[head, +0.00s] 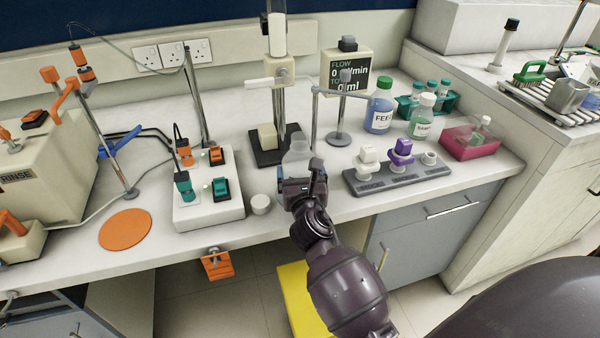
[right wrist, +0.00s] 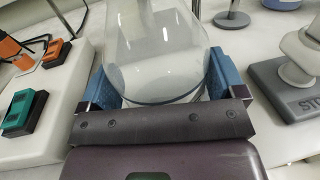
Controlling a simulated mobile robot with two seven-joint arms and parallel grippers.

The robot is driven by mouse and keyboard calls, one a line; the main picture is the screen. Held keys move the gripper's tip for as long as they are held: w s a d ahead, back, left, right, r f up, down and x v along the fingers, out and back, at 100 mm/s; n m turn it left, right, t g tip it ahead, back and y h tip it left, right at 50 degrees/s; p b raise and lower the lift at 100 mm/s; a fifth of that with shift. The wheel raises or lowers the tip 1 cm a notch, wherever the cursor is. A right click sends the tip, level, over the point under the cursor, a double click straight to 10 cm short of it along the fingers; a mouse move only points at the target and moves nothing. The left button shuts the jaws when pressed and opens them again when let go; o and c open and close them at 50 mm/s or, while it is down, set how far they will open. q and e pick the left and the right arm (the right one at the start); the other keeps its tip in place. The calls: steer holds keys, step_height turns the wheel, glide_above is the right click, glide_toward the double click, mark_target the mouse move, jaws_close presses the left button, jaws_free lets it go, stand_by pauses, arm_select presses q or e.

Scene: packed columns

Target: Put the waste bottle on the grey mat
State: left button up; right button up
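A clear, empty-looking bottle (head: 297,153) with a narrower neck is near the front of the bench, by the dark stand. No label is readable on it, so I cannot tell whether it is the waste bottle. My right gripper (head: 301,186) is at it from the front. In the right wrist view the clear bottle (right wrist: 155,60) is between the blue fingers of the gripper (right wrist: 165,90), close against both. Whether they press on it cannot be told. My left gripper is not in view. I see no clear grey mat; a round orange mat (head: 125,229) lies at left.
A grey rack (head: 398,178) with a white and a purple piece stands right of my gripper. The FEED bottle (head: 380,106) and a pink tray (head: 468,146) are further right.

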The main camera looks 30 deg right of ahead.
steer(key=shift+o, duration=0.8)
steer(key=shift+r, duration=0.1)
steer(key=shift+s+r, duration=0.1)
steer(key=v, duration=1.2)
steer(key=s+f+m+g+y, duration=0.3)
steer(key=s+f+m, duration=0.5)
steer(key=m, duration=0.7)
steer(key=s+d+f+m+g+y, duration=0.1)
steer(key=s+f+m+y, duration=0.3)
steer(key=s+f+m, duration=0.4)
steer(key=s+m+g, duration=0.1)
steer(key=s+m, duration=0.2)
steer(key=m, duration=0.4)
steer(key=shift+s+d+f+g+y, duration=0.2)
steer(key=shift+s+f+g+y, duration=0.1)
steer(key=shift+g, duration=0.1)
